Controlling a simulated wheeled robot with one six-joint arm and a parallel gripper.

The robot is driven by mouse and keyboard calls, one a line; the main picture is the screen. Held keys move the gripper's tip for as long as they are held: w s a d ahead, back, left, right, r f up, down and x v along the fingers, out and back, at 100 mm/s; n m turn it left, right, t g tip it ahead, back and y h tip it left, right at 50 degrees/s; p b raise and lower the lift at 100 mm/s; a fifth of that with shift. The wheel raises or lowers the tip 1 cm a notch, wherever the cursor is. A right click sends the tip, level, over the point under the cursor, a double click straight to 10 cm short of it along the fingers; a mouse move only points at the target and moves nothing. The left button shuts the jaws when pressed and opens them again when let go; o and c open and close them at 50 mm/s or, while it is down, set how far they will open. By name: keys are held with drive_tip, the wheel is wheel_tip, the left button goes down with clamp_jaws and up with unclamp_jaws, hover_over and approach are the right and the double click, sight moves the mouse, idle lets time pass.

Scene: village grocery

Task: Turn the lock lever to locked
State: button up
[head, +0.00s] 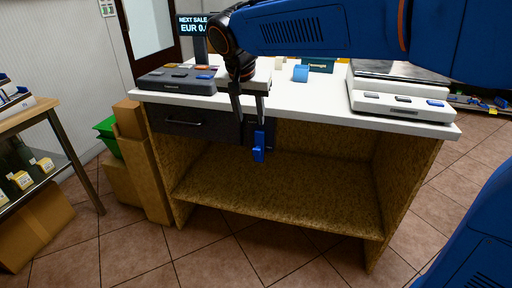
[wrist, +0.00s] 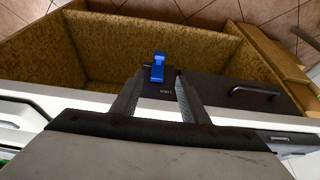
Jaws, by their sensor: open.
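The blue lock lever (head: 259,148) sits on a dark lock plate (head: 247,130) at the front of the counter, at the right end of the drawer. It also shows in the wrist view (wrist: 158,66), with partly readable lettering beside it. In the head view the lever hangs downward. My gripper (head: 249,119) is open and points down in front of the plate, with its fingertips just above the lever. In the wrist view the fingers (wrist: 154,84) lie to either side of the lever's near end. I cannot tell whether they touch it.
The dark drawer (head: 178,121) with a bar handle is left of the plate. A white counter top (head: 300,98) carries a cash register (head: 178,80) and a scale (head: 402,103). An open wooden shelf (head: 280,190) lies below. Cardboard boxes (head: 140,165) stand at the left.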

sight(256, 149)
drive_tip(key=x, duration=1.6)
drive_tip(key=shift+f, duration=0.25)
clamp_jaws()
